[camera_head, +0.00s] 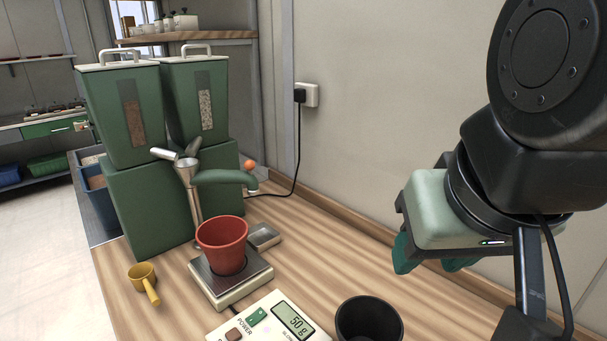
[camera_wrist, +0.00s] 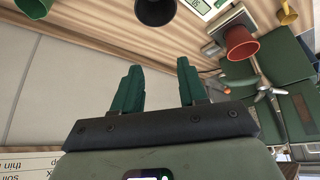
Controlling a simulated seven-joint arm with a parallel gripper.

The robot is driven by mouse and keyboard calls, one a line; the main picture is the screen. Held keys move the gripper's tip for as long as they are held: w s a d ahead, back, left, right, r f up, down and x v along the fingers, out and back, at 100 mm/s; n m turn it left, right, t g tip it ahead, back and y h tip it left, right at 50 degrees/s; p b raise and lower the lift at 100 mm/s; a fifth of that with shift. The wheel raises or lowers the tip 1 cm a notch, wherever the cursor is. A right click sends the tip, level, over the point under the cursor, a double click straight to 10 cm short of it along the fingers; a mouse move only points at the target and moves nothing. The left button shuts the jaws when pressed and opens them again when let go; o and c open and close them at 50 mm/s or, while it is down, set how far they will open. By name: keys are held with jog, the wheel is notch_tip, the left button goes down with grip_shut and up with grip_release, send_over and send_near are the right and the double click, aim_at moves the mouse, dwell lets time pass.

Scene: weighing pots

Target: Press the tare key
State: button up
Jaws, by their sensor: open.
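The scale's cream control panel (camera_head: 289,336) is at the bottom of the head view, partly cut off. Its display (camera_head: 293,320) reads 50 g. A green key (camera_head: 257,316) and a brown key (camera_head: 233,334) are on it, with the word POWER between them; I cannot read which is tare. A red pot (camera_head: 222,246) stands upright on the scale's weighing plate (camera_head: 258,281). My gripper (camera_head: 430,262) is open and empty, in the air to the right of and above the panel. The wrist view shows its two green fingers apart (camera_wrist: 158,76), with the panel (camera_wrist: 202,6) at the top edge.
A dark pot (camera_head: 369,322) stands right of the panel. A yellow scoop (camera_head: 145,281) lies left of the plate. Green hoppers (camera_head: 122,110) with a spout (camera_head: 222,177) stand behind the red pot. A small metal tray (camera_head: 264,236) sits beside it. The wall is behind my gripper.

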grip_shut()
dwell(1.7)
